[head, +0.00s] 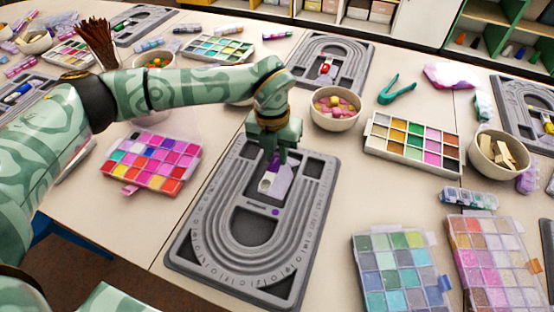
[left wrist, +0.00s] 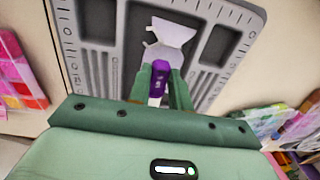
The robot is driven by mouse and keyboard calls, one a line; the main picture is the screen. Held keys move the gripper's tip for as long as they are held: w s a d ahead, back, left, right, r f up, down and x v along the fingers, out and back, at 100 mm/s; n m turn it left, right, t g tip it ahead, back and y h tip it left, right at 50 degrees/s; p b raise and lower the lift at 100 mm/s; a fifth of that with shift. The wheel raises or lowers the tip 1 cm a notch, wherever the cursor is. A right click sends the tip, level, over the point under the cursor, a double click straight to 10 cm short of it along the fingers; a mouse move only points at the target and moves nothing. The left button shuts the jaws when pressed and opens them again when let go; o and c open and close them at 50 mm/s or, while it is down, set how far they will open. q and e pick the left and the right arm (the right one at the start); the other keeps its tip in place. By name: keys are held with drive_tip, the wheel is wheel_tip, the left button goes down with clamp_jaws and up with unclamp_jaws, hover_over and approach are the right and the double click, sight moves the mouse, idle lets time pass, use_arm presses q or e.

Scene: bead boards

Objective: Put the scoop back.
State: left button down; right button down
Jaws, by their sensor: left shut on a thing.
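My left gripper (head: 273,152) is over the upper part of a grey bead board (head: 213,232) in the head view. It is shut on a small scoop with a purple handle (left wrist: 159,72). In the left wrist view, the scoop's pale, flared end (left wrist: 174,36) points away from the fingers, over the board's upper compartment. In the head view the scoop (head: 267,183) is partly hidden by the fingers. I cannot tell whether it touches the board. A small purple bead (head: 275,212) lies on the board below it. My right gripper is out of view.
A bowl of pink and yellow beads (head: 335,107) stands right of the board. A bead palette (head: 152,160) lies to the left, another (head: 412,138) to the right. Bead boxes (head: 400,270) fill the lower right. Teal tweezers (head: 397,89) lie farther back. Bare table shows right of the board.

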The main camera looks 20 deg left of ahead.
sight(276, 157)
use_arm(q)
wheel_tip(276, 157, down, 2)
drive_tip(key=shift+f+b, duration=0.25)
drive_tip(key=shift+b, duration=0.05)
drive_tip(key=shift+r, duration=0.15)
drive_tip(key=shift+f, duration=0.6)
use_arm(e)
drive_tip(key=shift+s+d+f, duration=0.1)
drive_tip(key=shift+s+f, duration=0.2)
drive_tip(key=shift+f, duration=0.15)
use_arm(q)
drive_tip(key=c, duration=1.3)
unclamp_jaws()
drive_tip(key=shift+r, duration=0.15)
drive_tip(key=r+p, duration=0.1)
drive_tip(key=r, duration=0.3)
drive_tip(key=r+p, duration=0.2)
drive_tip(key=r, duration=0.2)
drive_tip(key=r+p, duration=0.1)
drive_tip(key=r, duration=0.4)
drive_tip(key=shift+a+p, duration=0.35)
drive_tip(key=shift+a, duration=0.05)
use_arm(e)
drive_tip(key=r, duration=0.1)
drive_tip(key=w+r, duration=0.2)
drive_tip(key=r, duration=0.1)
